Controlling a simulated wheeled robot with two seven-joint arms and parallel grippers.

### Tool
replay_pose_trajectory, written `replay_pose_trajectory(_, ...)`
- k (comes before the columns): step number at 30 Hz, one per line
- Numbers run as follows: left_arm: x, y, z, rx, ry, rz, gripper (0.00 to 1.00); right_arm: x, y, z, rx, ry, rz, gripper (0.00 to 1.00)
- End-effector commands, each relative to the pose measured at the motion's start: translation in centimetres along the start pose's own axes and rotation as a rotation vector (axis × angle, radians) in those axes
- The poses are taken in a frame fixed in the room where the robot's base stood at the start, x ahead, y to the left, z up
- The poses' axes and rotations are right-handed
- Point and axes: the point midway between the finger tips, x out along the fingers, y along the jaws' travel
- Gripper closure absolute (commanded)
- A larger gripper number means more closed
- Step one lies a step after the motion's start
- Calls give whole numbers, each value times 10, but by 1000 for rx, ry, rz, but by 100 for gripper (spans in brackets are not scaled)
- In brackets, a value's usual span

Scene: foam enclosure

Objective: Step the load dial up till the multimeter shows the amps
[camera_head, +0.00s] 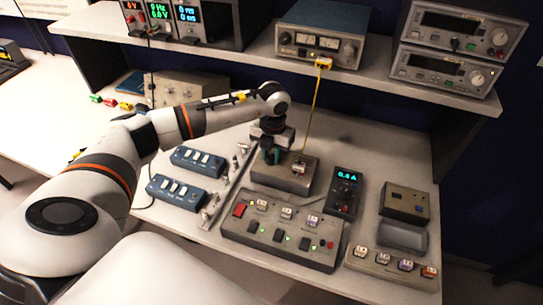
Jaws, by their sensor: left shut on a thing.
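My left gripper (271,155) reaches in from the left and points down onto the top of a grey-brown box (262,179) in the middle of the bench. It is shut on the load dial there; the fingers hide most of the dial. A yellow cable runs down to the box just right of the gripper. The multimeter (345,192) is a dark handheld unit right of the box. Its cyan display is lit and seems to read 0.8 A, though the small digits are hard to read. My right gripper is not in view.
A grey switch panel (235,240) with a red button lies in front of the box. Two blue switch boxes (179,192) lie left. A grey block with several keys (420,278) lies right. The shelf above carries a power supply (320,35) and stacked instruments (440,72).

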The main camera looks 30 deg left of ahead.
Motion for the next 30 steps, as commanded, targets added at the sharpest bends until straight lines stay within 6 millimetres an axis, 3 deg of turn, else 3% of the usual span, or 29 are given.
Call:
replay_pose_trajectory(15,-2,-1,-1,21,6,0,96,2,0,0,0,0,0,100)
replay_pose_trajectory(16,-2,-1,-2,21,6,0,70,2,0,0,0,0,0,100)
replay_pose_trajectory(19,-2,-1,-1,21,5,0,54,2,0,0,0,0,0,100)
replay_pose_trajectory(30,-4,0,-1,21,4,1,52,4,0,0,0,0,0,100)
